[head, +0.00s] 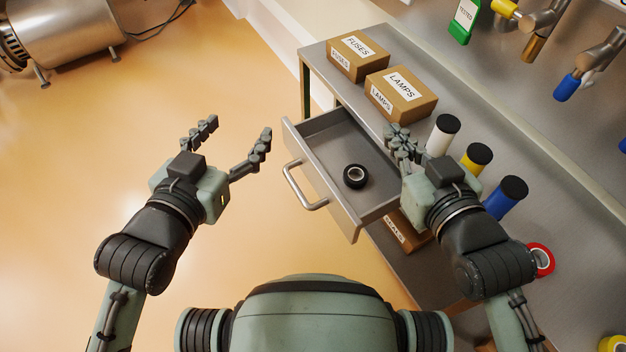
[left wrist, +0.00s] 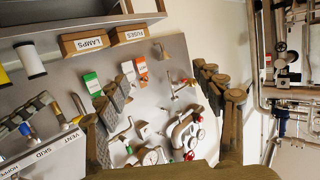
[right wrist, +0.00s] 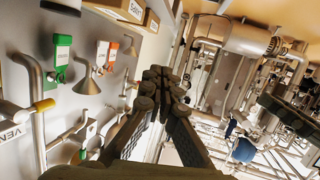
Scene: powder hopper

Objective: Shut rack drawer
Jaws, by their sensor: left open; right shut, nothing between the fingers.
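The rack drawer (head: 343,219) is pulled out of the grey metal rack in the head view. A bar handle (head: 305,188) is on its front, and a black roll of tape (head: 355,176) lies inside. My left gripper (head: 238,140) is open and empty, left of the drawer front and apart from the handle. It also shows open in the left wrist view (left wrist: 170,95). My right gripper (head: 399,130) is shut and empty, above the right side of the drawer near the rack top. Its closed fingers also show in the right wrist view (right wrist: 165,85).
Boxes labelled FUSES (head: 357,56) and LAMPS (head: 400,95) stand on the rack top (head: 455,85). White (head: 441,136), yellow (head: 474,160) and blue (head: 505,197) cylinders stand beside my right gripper. Another box (head: 402,232) sits under the drawer. The floor (head: 90,200) left of the drawer is clear.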

